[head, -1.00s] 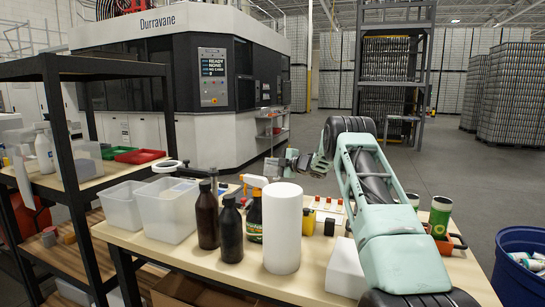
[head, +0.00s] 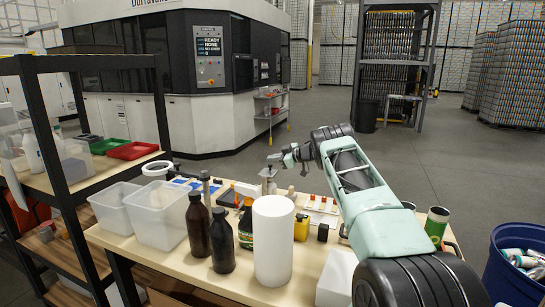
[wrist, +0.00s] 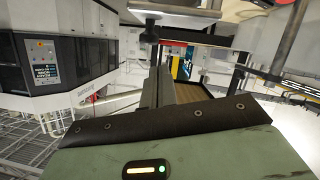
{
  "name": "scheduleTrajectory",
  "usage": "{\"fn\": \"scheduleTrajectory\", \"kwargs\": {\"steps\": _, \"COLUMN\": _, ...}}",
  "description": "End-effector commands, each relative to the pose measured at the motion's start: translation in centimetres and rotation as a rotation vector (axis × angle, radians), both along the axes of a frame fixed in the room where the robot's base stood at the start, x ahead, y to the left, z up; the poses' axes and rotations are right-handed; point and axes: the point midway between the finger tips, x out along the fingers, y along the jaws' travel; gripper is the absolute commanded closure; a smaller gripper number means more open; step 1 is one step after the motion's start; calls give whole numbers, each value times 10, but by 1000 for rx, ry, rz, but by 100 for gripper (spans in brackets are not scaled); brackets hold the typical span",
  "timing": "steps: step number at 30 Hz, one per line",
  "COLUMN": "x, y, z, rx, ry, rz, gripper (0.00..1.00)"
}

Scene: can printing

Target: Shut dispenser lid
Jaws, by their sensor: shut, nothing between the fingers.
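My gripper (head: 271,158) is shut and empty, at the end of my pale green arm over the back of the workbench. A small grey metal-looking container (head: 268,178) stands just below the fingertips in the head view. It may be the dispenser, but it is too small to tell its lid or whether that is open. I cannot tell whether the gripper touches it. In the wrist view, my closed fingers (wrist: 153,55) point up the picture. A pale flat piece (wrist: 175,11) lies beyond their tips; I cannot tell what it is.
On the bench (head: 222,277) stand a white roll (head: 273,245), dark bottles (head: 222,245), clear bins (head: 160,222) and a white box (head: 337,278). A black-framed shelf (head: 60,140) is at left, a blue bin (head: 500,268) at right. Floor behind the bench is open.

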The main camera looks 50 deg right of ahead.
Motion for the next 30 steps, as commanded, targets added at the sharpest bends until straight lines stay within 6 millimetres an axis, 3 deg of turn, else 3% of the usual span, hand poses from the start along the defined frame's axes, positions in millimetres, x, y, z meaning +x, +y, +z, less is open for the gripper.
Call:
{"fn": "scheduleTrajectory", "kwargs": {"steps": 10, "x": 5, "y": -11, "z": -16, "rx": 48, "ry": 20, "rz": -1, "gripper": 100}}
{"fn": "scheduleTrajectory", "kwargs": {"steps": 30, "x": 6, "y": -15, "z": -18, "rx": 49, "ry": 19, "rz": -2, "gripper": 100}}
